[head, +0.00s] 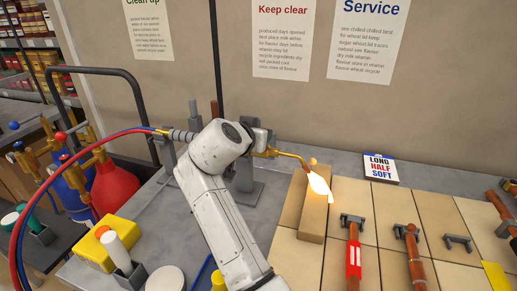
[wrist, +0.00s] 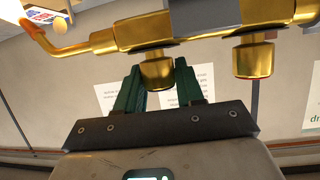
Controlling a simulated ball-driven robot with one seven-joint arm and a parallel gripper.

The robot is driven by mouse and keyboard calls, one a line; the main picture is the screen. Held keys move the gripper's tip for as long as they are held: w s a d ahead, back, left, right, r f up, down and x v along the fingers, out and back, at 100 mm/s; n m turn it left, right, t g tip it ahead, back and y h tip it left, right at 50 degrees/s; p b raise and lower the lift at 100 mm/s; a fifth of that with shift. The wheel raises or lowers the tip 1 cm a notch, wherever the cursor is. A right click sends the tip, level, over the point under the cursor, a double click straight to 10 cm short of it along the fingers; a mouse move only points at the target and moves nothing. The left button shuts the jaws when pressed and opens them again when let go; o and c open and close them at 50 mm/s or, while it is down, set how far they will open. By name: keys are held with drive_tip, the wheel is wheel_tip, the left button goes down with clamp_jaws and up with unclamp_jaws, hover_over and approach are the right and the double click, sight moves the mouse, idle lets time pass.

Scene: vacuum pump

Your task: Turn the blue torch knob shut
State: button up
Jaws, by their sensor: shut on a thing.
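The brass torch (head: 288,154) is lit. A bright flame (head: 319,184) leaves its bent tip. The wrist view shows the torch body (wrist: 195,30) overhead with two brass knobs hanging below it. My gripper (wrist: 158,88) has green jaws on either side of the left knob (wrist: 156,72) and is shut on it. The right knob (wrist: 253,60) hangs clear of the jaws. In the head view my arm hides the knobs and most of the torch body.
Red and blue hoses (head: 112,133) arch at the left towards the torch. A wooden block (head: 314,215) stands under the flame. Red and blue cylinders (head: 115,186), a yellow box (head: 107,236) and tools with wooden handles (head: 411,250) surround my arm.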

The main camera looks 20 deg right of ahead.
drive_tip(key=shift+f+m+g+h+b, duration=0.15)
drive_tip(key=shift+m+g+h+b, duration=0.65)
drive_tip(key=shift+m+g+b, duration=0.3)
drive_tip(key=o, duration=1)
drive_tip(key=shift+c, duration=0.2)
drive_tip(key=b+v, duration=0.1)
drive_tip(key=v, duration=1)
drive_tip(key=shift+b, duration=0.3)
drive_tip(key=shift+f, duration=0.1)
